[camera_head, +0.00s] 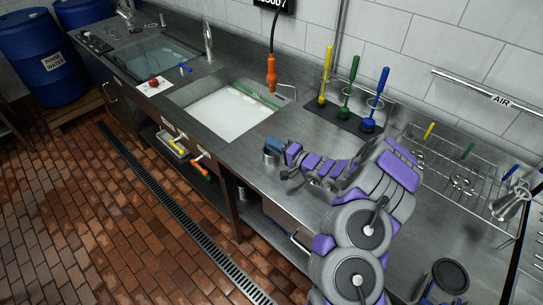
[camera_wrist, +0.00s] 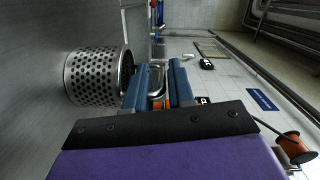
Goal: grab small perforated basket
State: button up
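The small perforated basket (camera_wrist: 97,77) is a round metal cup with rows of holes, at the left in the wrist view, on the steel counter. A small part of it shows in the head view (camera_head: 270,158), just below my fingers. My gripper (camera_wrist: 160,88) has two blue fingers with a gap between them. The left finger is close beside the basket's rim side; I cannot tell if it touches. A metal loop shows behind the gap; I cannot tell whether it belongs to the basket. In the head view my gripper (camera_head: 279,145) is low over the counter.
A sink (camera_head: 222,113) with whitish water lies left of my gripper. Yellow, green and blue brushes (camera_head: 368,124) stand on a dark holder behind. A wire rack (camera_head: 463,180) is at the right. The counter (camera_head: 250,175) has a free front edge.

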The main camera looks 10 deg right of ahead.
jog(key=shift+w+a, duration=0.25)
jog(key=shift+d, duration=0.1)
jog(key=shift+c, duration=0.4)
jog(key=shift+d, duration=0.2)
jog(key=c, duration=0.3)
grip_shut()
jog(key=shift+s+a, duration=0.1)
